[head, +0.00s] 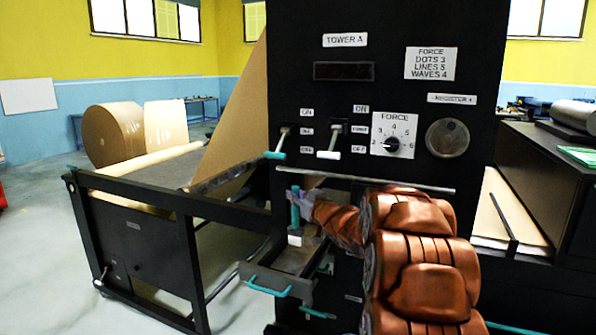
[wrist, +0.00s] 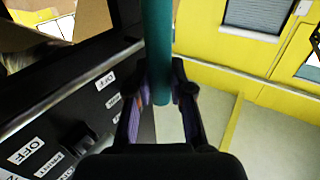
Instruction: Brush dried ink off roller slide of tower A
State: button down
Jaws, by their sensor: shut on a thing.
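Tower A (head: 345,80) is a tall black panel in the middle of the head view, with a "TOWER A" label. Low on its left, a grey tray-like slide (head: 262,268) sticks out, with a teal pull handle (head: 268,290) at its front. My gripper (head: 302,198) is shut on the upright teal handle of a brush (head: 295,215). The brush's pale lower end is over the slide; I cannot tell whether it touches. In the wrist view the teal handle (wrist: 157,45) runs between both fingers (wrist: 160,92). Dried ink cannot be made out.
Above my gripper are two levers (head: 278,153), a FORCE dial (head: 393,145) and a horizontal metal bar (head: 365,180). A black frame (head: 150,245) with kraft paper is at left. Large kraft rolls (head: 115,135) stand behind. Bare floor (head: 40,260) is at far left.

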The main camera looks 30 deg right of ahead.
jog(key=shift+w+a+r+p, duration=0.1)
jog(key=shift+r+p, duration=2.3)
jog(key=shift+r, duration=0.35)
